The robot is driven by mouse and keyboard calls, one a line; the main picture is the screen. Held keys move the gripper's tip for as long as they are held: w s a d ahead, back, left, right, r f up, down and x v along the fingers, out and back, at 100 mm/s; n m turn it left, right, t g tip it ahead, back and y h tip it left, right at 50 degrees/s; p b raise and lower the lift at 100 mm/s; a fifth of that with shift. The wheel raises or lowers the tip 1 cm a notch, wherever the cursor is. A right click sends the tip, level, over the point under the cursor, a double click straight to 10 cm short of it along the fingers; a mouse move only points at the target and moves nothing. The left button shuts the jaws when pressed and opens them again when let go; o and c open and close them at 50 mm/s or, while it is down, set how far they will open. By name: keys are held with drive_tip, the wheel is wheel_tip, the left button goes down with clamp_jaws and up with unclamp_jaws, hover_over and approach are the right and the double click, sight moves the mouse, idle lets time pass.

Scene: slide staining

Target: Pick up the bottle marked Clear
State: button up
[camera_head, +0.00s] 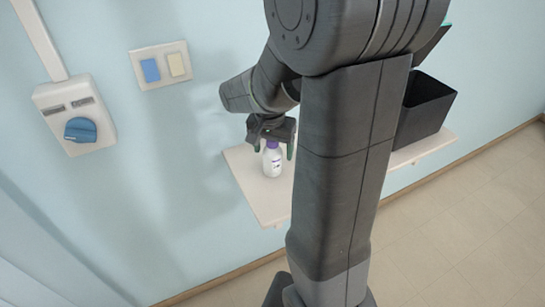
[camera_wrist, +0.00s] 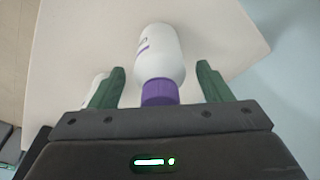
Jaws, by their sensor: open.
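A white bottle with a purple cap stands on a pale shelf in the head view (camera_head: 272,160), below my gripper (camera_head: 271,146). In the wrist view the same bottle (camera_wrist: 161,57) lies between the two green fingers of my gripper (camera_wrist: 160,84), with a gap on each side. The fingers are open and hold nothing. Purple marking shows on the bottle's side, but I cannot read the label. Part of another white object (camera_wrist: 97,82) shows behind the left finger in the wrist view, mostly hidden.
The shelf (camera_head: 262,200) is fixed along a light blue wall, and my arm hides its middle. A black open bin (camera_head: 425,108) stands on its right part. A switch plate (camera_head: 163,65) and a box with a blue knob (camera_head: 77,115) are on the wall at left.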

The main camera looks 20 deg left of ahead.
drive_tip(key=shift+c, duration=0.2)
drive_tip(key=c, duration=1.1)
drive_tip(key=shift+r, duration=0.1)
